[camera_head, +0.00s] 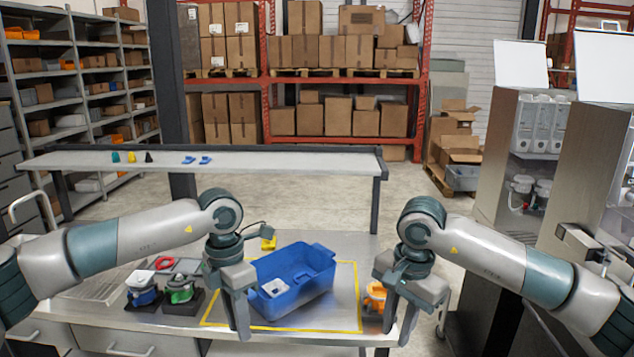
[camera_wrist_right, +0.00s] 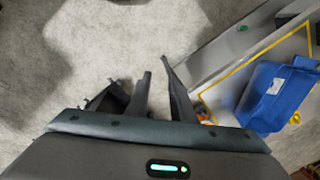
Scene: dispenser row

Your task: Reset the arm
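My left gripper (camera_head: 240,325) hangs pointing down in front of the left end of the blue crate (camera_head: 310,295), and I cannot tell its opening. My right gripper (camera_head: 396,322) points down to the right of the crate, near an orange item (camera_head: 376,294) partly hidden behind it. In the right wrist view its two fingers (camera_wrist_right: 157,75) stand apart with nothing between them, over the floor beside the workbench. The crate holds a white item (camera_head: 274,288) and also shows in the right wrist view (camera_wrist_right: 262,105).
The workbench (camera_head: 345,245) carries a yellow outline around the crate. Left of it are a blue-and-white device (camera_head: 143,288), a green one (camera_head: 181,290) and a red ring (camera_head: 165,262). A yellow item (camera_head: 268,243) lies behind. Dispenser cabinets (camera_head: 512,150) stand at right; a long shelf (camera_head: 290,162) is behind.

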